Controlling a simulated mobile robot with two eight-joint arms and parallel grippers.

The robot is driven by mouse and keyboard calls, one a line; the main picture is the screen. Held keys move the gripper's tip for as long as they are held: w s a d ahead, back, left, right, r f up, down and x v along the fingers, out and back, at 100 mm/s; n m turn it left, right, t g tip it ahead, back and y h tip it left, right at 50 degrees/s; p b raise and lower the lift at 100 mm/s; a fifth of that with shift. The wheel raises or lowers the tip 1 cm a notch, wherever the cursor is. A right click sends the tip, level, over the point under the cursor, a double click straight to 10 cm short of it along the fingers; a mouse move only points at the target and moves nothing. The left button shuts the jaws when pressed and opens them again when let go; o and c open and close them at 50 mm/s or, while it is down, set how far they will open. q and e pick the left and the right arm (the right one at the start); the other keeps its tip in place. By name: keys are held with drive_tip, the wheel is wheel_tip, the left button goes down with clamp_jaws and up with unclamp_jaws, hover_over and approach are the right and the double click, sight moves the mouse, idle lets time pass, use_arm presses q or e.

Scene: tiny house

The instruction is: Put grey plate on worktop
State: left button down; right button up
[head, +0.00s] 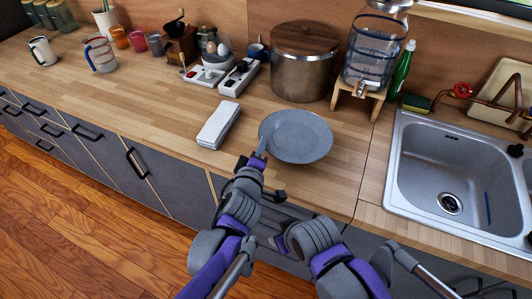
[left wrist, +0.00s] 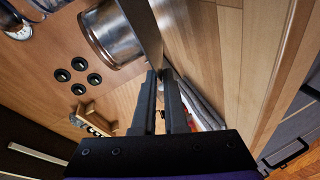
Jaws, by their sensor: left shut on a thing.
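The grey plate (head: 297,136) is round and lies roughly level over the worktop (head: 328,190), in front of the metal pot. I cannot tell whether its underside touches the wood. My left gripper (head: 258,158) is shut on the plate's near-left rim. In the left wrist view the fingers (left wrist: 160,100) are close together, with the plate (left wrist: 150,35) seen nearly edge-on as a dark strip beyond them. My right arm is low in the head view, and its gripper's fingers do not show.
A large metal pot (head: 304,62) stands behind the plate. A white box (head: 218,124) lies to its left. A glass water dispenser (head: 371,48) on a wooden stand and the sink (head: 462,180) are to the right. The worktop's front stretch on the left is clear.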

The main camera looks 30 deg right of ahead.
use_arm(q)
drive_tip(key=shift+f+b, duration=0.8)
drive_tip(key=shift+f, duration=1.2)
drive_tip(key=shift+s, duration=0.1)
drive_tip(key=c, duration=1.2)
unclamp_jaws()
drive_tip(key=shift+c, duration=0.2)
drive_tip(key=shift+r, duration=0.1)
drive_tip(key=shift+a, duration=0.1)
